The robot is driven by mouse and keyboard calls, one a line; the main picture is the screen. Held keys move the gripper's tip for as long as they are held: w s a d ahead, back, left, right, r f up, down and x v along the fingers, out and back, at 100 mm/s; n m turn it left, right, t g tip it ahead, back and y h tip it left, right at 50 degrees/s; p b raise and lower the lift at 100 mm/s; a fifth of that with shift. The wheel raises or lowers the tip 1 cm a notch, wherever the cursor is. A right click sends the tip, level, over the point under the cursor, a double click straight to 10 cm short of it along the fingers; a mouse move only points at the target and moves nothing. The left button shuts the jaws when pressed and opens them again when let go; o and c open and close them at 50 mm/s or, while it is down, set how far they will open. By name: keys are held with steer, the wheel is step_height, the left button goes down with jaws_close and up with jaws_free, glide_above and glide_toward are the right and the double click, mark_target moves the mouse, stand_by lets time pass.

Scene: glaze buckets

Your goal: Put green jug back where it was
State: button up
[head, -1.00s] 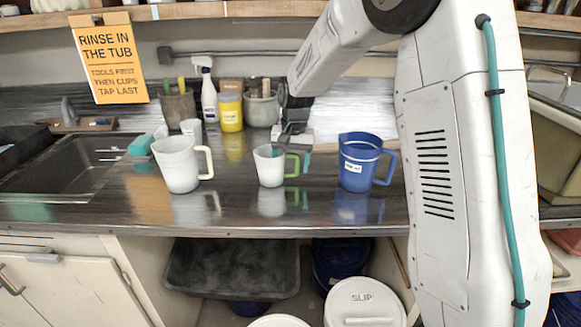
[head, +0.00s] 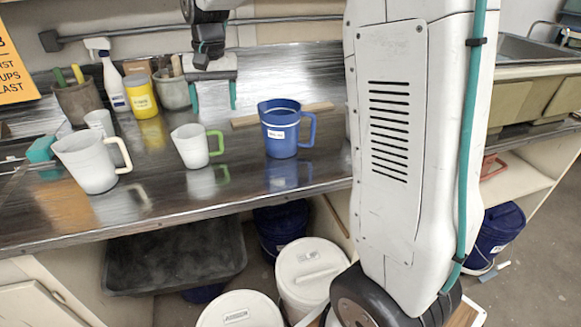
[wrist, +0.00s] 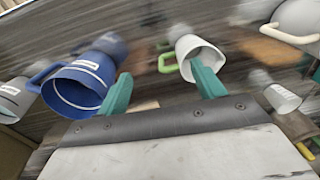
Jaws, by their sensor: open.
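The green jug, a white jug with a green handle (head: 193,148), stands upright on the dark counter between a larger white jug and a blue jug. It also shows in the wrist view (wrist: 196,50), partly behind a fingertip. My gripper (head: 213,98) is open and empty, raised above the counter behind the green jug and apart from it. In the wrist view, its two teal fingers (wrist: 160,92) are spread wide, with nothing between them.
The blue jug (head: 282,130) stands right of the green jug, and the white jug with a cream handle (head: 90,160) stands left. A spray bottle (head: 110,75), yellow tub (head: 141,97) and tool pots stand behind. A wooden strip (head: 245,121) lies behind the blue jug.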

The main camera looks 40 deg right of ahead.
steer(key=s+a+r+n, duration=0.1)
steer(key=s+r, duration=0.1)
steer(key=s, duration=0.8)
steer(key=s+a+r+n, duration=0.1)
steer(key=s+r, duration=0.1)
steer(key=s, duration=0.7)
steer(key=s+f+n, duration=0.1)
steer(key=s+f, duration=0.1)
steer(key=s, duration=0.5)
steer(key=s+f+n, duration=0.1)
steer(key=s+f, duration=0.2)
steer(key=s, duration=0.4)
steer(key=shift+s+f+n+t+h, duration=0.15)
steer(key=shift+s+n+t+h, duration=0.15)
